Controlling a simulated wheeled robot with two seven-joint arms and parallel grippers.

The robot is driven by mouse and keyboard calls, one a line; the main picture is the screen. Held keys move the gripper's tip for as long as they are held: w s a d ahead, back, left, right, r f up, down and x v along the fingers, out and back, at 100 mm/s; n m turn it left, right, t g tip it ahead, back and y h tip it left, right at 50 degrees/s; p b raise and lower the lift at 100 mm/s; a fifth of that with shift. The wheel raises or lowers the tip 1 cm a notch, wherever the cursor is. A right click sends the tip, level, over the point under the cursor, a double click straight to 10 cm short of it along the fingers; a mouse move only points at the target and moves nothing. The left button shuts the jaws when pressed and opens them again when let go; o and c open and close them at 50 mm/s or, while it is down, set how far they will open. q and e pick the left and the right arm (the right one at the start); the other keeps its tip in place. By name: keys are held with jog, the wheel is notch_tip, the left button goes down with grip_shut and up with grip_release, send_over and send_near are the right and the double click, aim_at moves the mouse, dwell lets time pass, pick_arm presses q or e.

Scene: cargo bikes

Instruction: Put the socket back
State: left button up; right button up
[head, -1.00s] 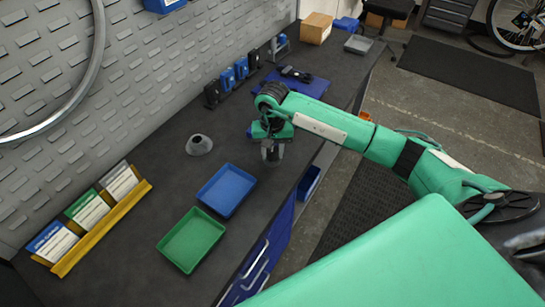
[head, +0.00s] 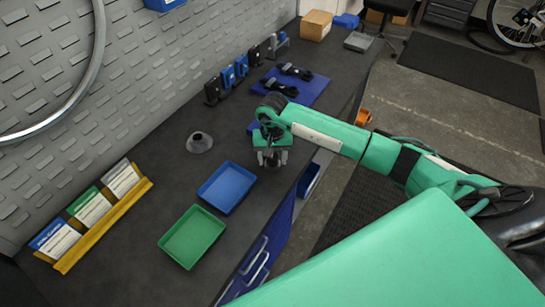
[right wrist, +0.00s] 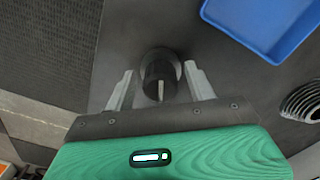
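A dark cylinder, which looks like the socket (right wrist: 158,66), shows in the right wrist view between the fingers of my right gripper (right wrist: 160,92). A grey round shape surrounds its far end. Gaps show between the cylinder and both fingers, so the gripper is open around it and not clamped. In the head view my right gripper (head: 271,158) points down over the dark bench, right of the blue tray (head: 227,187). The socket is hard to make out there between the fingers. My left gripper is not in view.
A green tray (head: 192,237) lies nearer on the bench (head: 130,268). A grey ribbed cone (head: 199,143) stands left of my gripper. A yellow rack (head: 103,226) holds cards. A blue mat (head: 312,91) with black items lies behind my arm. The bench edge is close on the right.

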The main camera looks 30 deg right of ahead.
jog(key=shift+r, duration=0.15)
jog(key=shift+w+r, duration=0.1)
jog(key=shift+r, duration=0.2)
notch_tip(320, 180, up, 11)
jog(key=b, duration=0.4)
jog(key=shift+w+r, duration=0.15)
jog(key=shift+r, duration=0.05)
jog(key=shift+d, duration=0.1)
